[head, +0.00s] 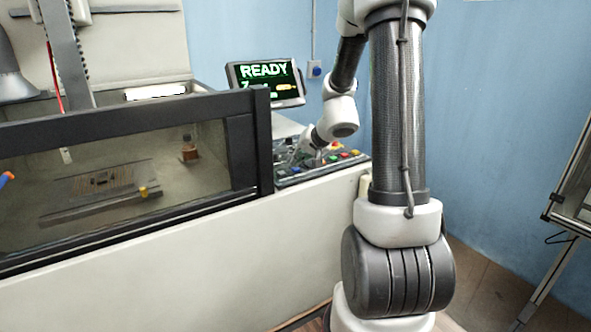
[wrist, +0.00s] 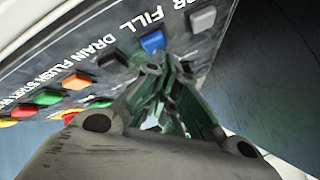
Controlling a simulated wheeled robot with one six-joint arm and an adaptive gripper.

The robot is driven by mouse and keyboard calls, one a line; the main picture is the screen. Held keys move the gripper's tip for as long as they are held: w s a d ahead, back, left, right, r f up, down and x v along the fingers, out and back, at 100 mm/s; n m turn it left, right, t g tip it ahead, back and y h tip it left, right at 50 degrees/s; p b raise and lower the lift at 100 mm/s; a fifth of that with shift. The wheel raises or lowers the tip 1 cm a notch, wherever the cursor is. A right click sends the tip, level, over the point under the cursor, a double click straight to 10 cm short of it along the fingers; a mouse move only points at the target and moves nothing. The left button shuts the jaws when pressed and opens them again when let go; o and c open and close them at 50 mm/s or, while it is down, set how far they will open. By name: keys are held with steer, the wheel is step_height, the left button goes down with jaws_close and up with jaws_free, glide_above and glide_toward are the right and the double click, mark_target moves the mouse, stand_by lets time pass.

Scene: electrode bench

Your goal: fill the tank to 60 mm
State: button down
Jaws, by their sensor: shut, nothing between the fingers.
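The tank (head: 232,150) is a glass-fronted basin with a dark frame at the left of the head view. Its level cannot be read. The control panel (head: 290,180) is at its right end; in the wrist view its white labels appear upside down. The blue button (wrist: 152,40) is beside the label FILL, and a dark button (wrist: 115,58) is beside DRAIN. My gripper (wrist: 160,68) is shut and empty, its tips just below the blue button in the picture; I cannot tell whether they touch it. The screen (head: 265,83) shows READY and a partly legible line starting with 7.
A grey button (wrist: 203,19) and an orange button (wrist: 78,80) flank these two, with green, red and yellow ones farther left. A metal fixture (head: 100,205) and a brown-based part (head: 189,150) are in the tank. A framed stand (head: 560,200) is at the far right.

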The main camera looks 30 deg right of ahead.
steer(key=shift+f, duration=0.45)
stand_by(0.6)
steer(key=shift+r, duration=0.9)
steer(key=shift+r, duration=2.5)
